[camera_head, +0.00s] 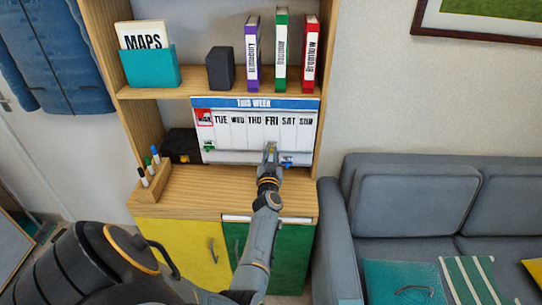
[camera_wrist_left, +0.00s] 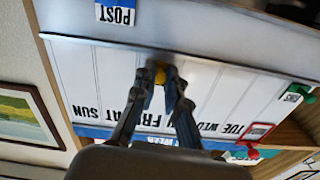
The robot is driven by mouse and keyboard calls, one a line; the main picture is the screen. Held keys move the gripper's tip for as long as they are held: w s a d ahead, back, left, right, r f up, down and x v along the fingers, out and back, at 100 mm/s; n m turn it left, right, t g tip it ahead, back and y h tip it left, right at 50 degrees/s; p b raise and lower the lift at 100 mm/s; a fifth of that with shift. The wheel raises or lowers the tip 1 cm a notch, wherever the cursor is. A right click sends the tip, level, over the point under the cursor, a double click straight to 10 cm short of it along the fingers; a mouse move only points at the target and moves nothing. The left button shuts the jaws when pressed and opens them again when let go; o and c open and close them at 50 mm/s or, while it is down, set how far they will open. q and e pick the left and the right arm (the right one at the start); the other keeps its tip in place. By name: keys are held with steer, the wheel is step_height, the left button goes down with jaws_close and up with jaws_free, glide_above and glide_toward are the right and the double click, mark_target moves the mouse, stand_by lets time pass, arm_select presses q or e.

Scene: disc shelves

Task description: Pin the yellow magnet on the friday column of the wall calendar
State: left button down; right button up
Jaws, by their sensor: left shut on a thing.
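The wall calendar (camera_head: 236,135) stands upright at the back of the shelf's middle level, with a blue "THIS WEEK" strip and day columns. My left gripper (camera_head: 270,150) is in front of the lower part of its FRI column (camera_head: 271,128). It is shut on the yellow magnet (camera_wrist_left: 160,72), which shows between the fingertips in the left wrist view (camera_wrist_left: 161,76). The fingertips are at or very near the board's face; I cannot tell if the magnet touches it. The FRI lettering is partly hidden by the fingers in the wrist view. My right gripper is not in view.
A red card (camera_head: 204,117) covers the MON heading. A blue POST card (camera_wrist_left: 116,12) hangs low on the board. A pen holder (camera_head: 155,180) and black box (camera_head: 181,145) stand left. Books (camera_head: 281,50) are above. The sofa (camera_head: 420,200) is right.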

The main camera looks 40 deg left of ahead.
arm_select(q)
steer(key=c, duration=1.3)
jaws_free()
